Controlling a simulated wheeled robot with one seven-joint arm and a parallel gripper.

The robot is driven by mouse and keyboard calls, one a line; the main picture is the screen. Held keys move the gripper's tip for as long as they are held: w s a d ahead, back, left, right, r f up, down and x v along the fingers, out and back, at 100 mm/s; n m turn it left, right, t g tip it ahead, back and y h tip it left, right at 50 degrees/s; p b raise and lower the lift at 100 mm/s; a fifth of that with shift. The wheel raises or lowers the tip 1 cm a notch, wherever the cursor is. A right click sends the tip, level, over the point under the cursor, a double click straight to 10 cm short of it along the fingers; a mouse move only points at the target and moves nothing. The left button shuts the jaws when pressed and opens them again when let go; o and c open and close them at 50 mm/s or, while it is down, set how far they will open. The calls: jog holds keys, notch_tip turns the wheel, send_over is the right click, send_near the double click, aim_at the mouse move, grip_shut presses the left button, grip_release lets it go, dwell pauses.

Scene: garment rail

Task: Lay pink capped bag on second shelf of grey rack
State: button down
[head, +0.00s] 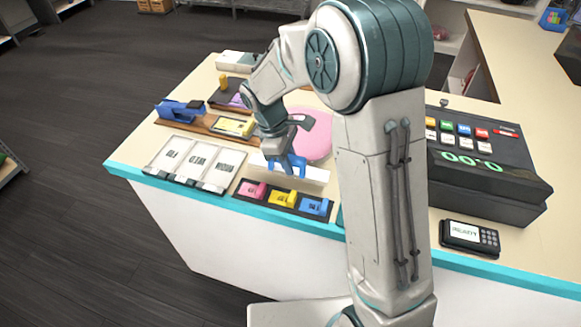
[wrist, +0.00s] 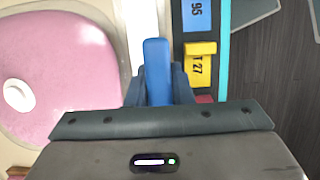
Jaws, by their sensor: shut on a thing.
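The pink bag (head: 316,138) lies on the counter just behind my gripper, partly hidden by my arm. In the wrist view the pink bag (wrist: 62,75) fills the left side, with its round white cap (wrist: 17,93) at the left edge. My gripper (head: 284,160) is low over the counter's front part, apart from the bag. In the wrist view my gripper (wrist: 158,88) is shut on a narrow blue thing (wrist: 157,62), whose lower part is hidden. I cannot tell which shelving is the grey rack.
A tray of coloured tags (head: 283,199) and white cards (head: 195,164) lie near the counter's front edge. A blue dispenser (head: 180,109) stands left. A till (head: 485,170) and card reader (head: 470,236) stand right. Shelving (head: 8,168) shows at the left edge; dark floor is clear.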

jog(key=shift+f+p, duration=0.3)
jog(key=shift+f, duration=1.5)
jog(key=c, duration=1.3)
grip_release()
